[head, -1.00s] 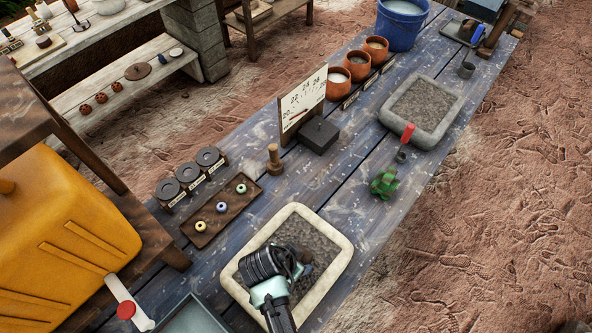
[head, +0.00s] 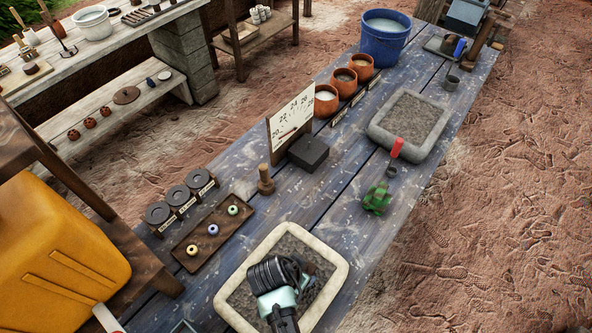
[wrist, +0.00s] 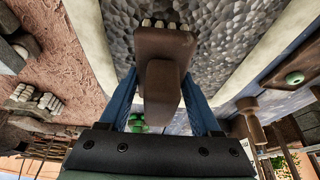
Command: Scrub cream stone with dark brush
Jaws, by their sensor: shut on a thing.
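The cream stone (head: 322,245) is a rounded slab with a pale rim and a grey pebbly middle, lying on the blue table at the bottom of the head view. Its pale edge also shows in the wrist view (wrist: 268,45). My gripper (head: 303,281) is over the stone's middle. In the wrist view, its blue fingers (wrist: 163,100) are shut on the dark brush (wrist: 163,45), a brown block with pale bristles. The bristles point at the pebbly surface; I cannot tell if they touch. In the head view my gripper mostly hides the brush.
A wooden tray of coloured rings (head: 211,240) lies left of the stone, near a wooden stamp (head: 265,181). A grey-rimmed slab (head: 436,106) is farther off. An orange box (head: 65,250) stands at left.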

